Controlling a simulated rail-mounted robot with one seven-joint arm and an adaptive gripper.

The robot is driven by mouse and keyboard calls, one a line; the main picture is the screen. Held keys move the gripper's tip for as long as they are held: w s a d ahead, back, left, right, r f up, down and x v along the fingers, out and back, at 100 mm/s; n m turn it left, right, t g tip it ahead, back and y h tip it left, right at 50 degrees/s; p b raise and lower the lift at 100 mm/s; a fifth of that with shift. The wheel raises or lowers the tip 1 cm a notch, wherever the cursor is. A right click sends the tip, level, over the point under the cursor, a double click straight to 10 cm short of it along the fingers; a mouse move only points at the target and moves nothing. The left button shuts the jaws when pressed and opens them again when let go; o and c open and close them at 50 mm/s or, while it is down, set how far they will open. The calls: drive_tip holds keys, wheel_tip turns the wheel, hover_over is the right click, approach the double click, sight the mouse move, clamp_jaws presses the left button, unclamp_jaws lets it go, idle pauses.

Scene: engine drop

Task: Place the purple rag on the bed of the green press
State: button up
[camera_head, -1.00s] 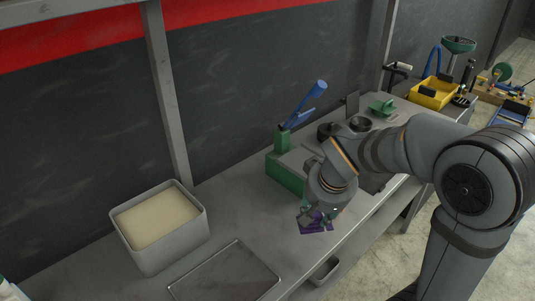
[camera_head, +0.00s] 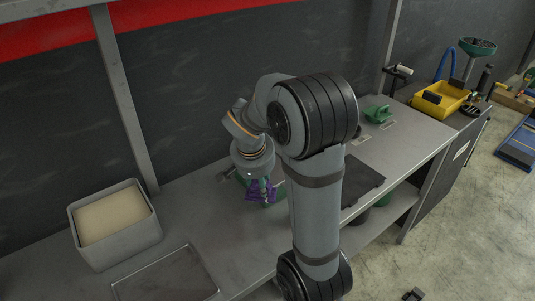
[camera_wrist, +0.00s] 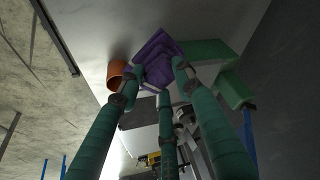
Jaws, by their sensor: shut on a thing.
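The purple rag (camera_head: 258,193) hangs crumpled from my gripper (camera_head: 263,184), above the workbench in the head view. In the wrist view the rag (camera_wrist: 157,55) is bunched at the tips of my green fingers (camera_wrist: 155,82), which are shut on it. In the wrist view the press's green body (camera_wrist: 207,50) lies to the right of the rag. I cannot tell whether the rag touches the press; the bed is not clearly visible.
A grey bin (camera_head: 118,246) with beige contents stands on the workbench (camera_head: 215,220) at left. A shallow tray (camera_head: 212,280) lies in front. A dark mat (camera_head: 365,178), a green object (camera_head: 377,113) and a yellow bin (camera_head: 440,101) are to the right. An orange cylinder (camera_wrist: 115,73) shows in the wrist view.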

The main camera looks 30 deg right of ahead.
drive_tip(key=w+d+p, duration=0.1)
drive_tip(key=w, duration=0.1)
drive_tip(key=w+d+p, duration=0.1)
drive_tip(key=w+d, duration=0.1)
drive_tip(key=w+d+p, duration=0.1)
drive_tip(key=w+d, duration=0.1)
drive_tip(key=shift+w+d+r, duration=0.1)
drive_tip(key=shift+w+d, duration=0.1)
drive_tip(key=shift+w, duration=0.2)
drive_tip(key=w+d+p, duration=0.2)
drive_tip(key=w+p, duration=0.1)
drive_tip(key=shift+w+d, duration=0.25)
drive_tip(key=shift+d, duration=0.1)
drive_tip(key=shift+s+a+f+p, duration=0.1)
drive_tip(key=shift+a+f+p, duration=0.05)
drive_tip(key=shift+f+p, duration=0.25)
drive_tip(key=shift+f, duration=0.1)
drive_tip(key=o, duration=0.7)
drive_tip(key=shift+f, duration=0.1)
drive_tip(key=shift+c, duration=0.2)
drive_tip(key=o, duration=0.5)
